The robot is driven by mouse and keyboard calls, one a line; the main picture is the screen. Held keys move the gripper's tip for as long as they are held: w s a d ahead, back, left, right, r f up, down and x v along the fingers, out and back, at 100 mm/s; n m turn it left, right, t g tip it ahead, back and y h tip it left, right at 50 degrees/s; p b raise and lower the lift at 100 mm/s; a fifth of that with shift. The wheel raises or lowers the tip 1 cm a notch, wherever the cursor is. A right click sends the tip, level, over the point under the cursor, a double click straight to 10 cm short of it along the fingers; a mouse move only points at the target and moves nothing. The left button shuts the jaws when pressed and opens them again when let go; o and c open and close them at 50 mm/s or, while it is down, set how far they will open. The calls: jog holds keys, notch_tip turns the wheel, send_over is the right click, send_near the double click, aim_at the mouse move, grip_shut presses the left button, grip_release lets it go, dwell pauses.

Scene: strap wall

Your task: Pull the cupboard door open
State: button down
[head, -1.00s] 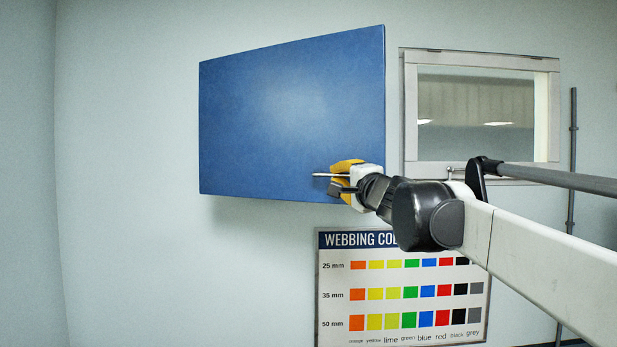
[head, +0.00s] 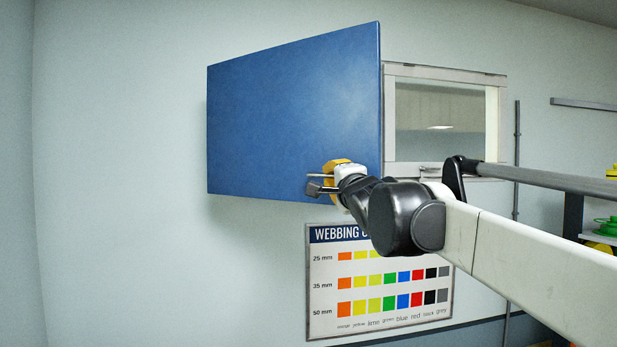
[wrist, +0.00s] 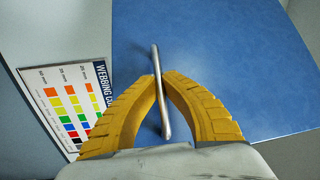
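The blue cupboard door (head: 290,115) hangs on the pale wall in the head view and fills much of the wrist view (wrist: 225,60). Its right edge looks taller and nearer than its left edge. My gripper (head: 328,182) is at the handle. In the wrist view its yellow fingers (wrist: 159,78) close in on the bar from both sides.
A webbing colour chart (head: 380,285) is on the wall below the door, partly behind my arm. A shelf with green and yellow items (head: 607,225) shows at the far right.

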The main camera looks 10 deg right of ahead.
jog(key=shift+r, duration=0.1)
dwell(0.3)
jog(key=c, duration=1.7)
grip_release()
jog(key=shift+a, duration=0.1)
jog(key=shift+o, duration=1)
jog(key=shift+a, duration=0.2)
jog(key=shift+d, duration=0.15)
jog(key=shift+s, duration=0.25)
jog(key=s+f, duration=0.1)
jog(key=s, duration=1)
jog(key=shift+s+d+f, duration=0.25)
jog(key=shift+d+f, duration=0.05)
jog(key=shift+f, duration=0.05)
jog(key=shift+c, duration=0.5)
